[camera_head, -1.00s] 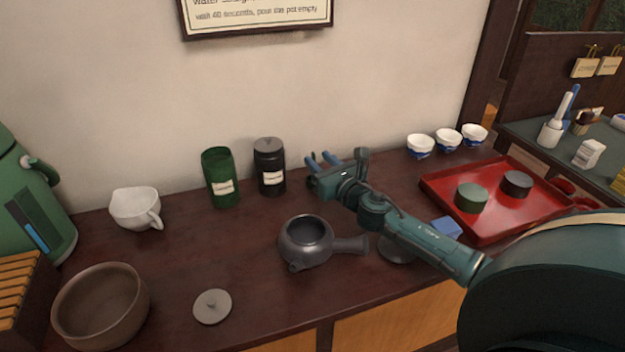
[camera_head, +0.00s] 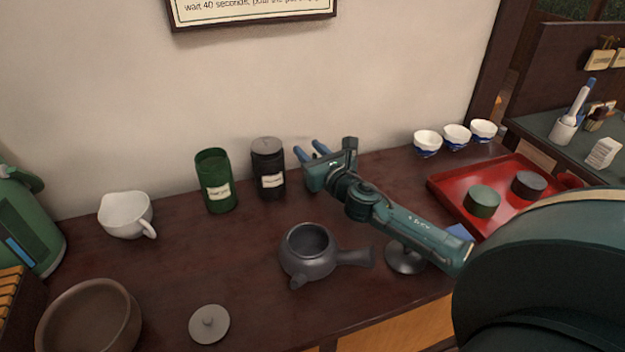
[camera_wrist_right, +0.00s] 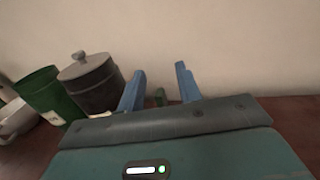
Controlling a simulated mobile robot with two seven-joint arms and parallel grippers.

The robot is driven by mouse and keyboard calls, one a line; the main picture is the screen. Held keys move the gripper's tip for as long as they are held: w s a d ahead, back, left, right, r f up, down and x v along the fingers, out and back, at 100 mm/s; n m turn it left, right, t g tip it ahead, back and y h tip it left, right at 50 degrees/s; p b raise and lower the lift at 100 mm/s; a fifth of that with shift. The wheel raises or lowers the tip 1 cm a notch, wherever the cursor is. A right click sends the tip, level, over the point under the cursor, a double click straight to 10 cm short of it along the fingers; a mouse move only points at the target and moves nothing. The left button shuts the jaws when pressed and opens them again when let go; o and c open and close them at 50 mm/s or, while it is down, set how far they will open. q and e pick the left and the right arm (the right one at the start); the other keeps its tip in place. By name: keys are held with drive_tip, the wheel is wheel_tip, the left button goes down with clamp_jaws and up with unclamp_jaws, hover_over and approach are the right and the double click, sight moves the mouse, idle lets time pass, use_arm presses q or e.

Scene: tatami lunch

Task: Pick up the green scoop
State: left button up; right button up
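A small dark green piece (camera_wrist_right: 160,97), which looks like part of the green scoop, shows between my fingers in the right wrist view. Its full shape is hidden, and I cannot make it out in the head view. My right gripper (camera_head: 311,151) is open, its two blue fingers apart, just right of the black canister and near the wall. The fingers also show in the wrist view (camera_wrist_right: 161,82), one on each side of the green piece. I cannot see contact with it. My left gripper is not in view.
The lidded black canister (camera_head: 268,170) stands close to the left finger, with the open green canister (camera_head: 216,182) beyond it. A red tray (camera_head: 463,205) and white cups (camera_head: 456,137) are at right. A white pitcher (camera_head: 126,213) is at left.

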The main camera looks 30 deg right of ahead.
clamp_jaws()
drive_tip(key=shift+d+r, duration=0.1)
drive_tip(key=shift+r, duration=0.05)
idle(0.4)
